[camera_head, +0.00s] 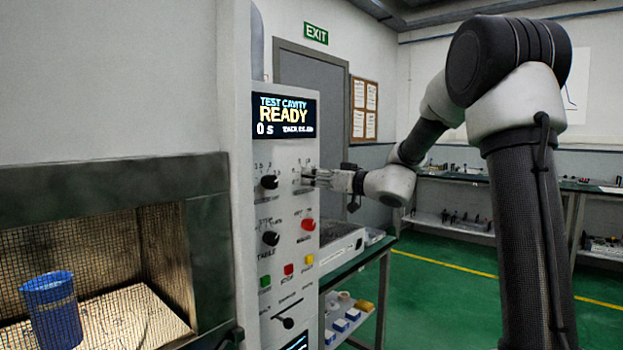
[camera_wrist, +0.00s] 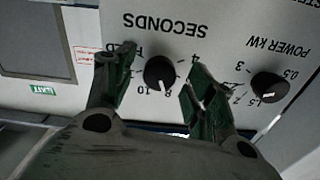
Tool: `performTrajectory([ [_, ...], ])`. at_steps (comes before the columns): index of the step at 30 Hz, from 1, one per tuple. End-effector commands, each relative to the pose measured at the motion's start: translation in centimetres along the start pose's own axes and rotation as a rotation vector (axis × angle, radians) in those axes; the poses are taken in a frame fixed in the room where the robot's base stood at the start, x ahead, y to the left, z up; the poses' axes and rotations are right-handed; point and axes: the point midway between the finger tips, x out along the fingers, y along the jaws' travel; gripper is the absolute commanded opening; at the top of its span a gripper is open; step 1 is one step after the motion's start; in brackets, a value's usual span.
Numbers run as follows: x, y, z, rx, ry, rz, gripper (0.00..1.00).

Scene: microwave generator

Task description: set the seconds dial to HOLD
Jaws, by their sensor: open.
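The seconds dial (camera_wrist: 160,72) is a round black knob on the pale panel, seen upside down in the wrist view under the word SECONDS. A small pale mark shows on its lower edge, toward the 8 and 10 side; its exact setting is hard to read. The HOLD lettering is partly covered by a finger. My gripper (camera_wrist: 161,66) is open, with its dark green fingers on either side of the dial; I cannot tell whether they touch it. In the head view my gripper (camera_head: 313,177) is at the panel's upper right and hides the dial.
The power dial (camera_wrist: 269,87) is beside the right-hand finger in the wrist view. Below in the head view are another black knob (camera_head: 270,238), a red knob (camera_head: 308,224) and coloured buttons (camera_head: 288,269). The display (camera_head: 284,115) reads READY, 0 s. A blue cup (camera_head: 52,310) stands in the cavity.

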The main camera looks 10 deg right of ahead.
Motion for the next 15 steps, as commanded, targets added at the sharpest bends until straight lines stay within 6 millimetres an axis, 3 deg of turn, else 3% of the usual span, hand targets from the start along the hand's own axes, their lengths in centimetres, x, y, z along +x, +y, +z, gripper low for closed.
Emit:
performTrajectory([
  [5,1.7,0.0,0.0,0.000,0.000,-0.001,0.55],
  [13,1.9,0.0,0.0,0.001,-0.001,0.000,0.55],
  [15,1.9,0.0,0.0,0.001,-0.001,0.000,0.46],
])
